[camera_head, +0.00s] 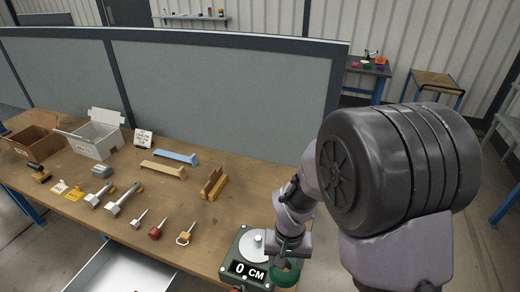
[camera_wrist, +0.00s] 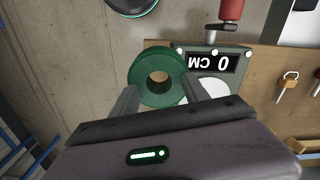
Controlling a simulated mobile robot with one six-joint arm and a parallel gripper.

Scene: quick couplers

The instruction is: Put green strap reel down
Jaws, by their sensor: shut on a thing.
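My gripper (camera_wrist: 160,92) is shut on the green strap reel (camera_wrist: 140,75), a dark green ring with an open hole in its middle. One finger shows on each side of the reel. In the head view my gripper (camera_head: 287,254) is at the table's front right, and the reel (camera_head: 286,276) hangs below it, partly hidden by the gripper. The reel is right beside the measuring device with the "0 CM" display (camera_head: 250,270). In the wrist view bare floor shows past the reel, so it seems to be at the table's edge. I cannot tell whether it touches the device.
An open drawer (camera_head: 120,272) sticks out in front. A grey partition (camera_head: 220,105) stands behind.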

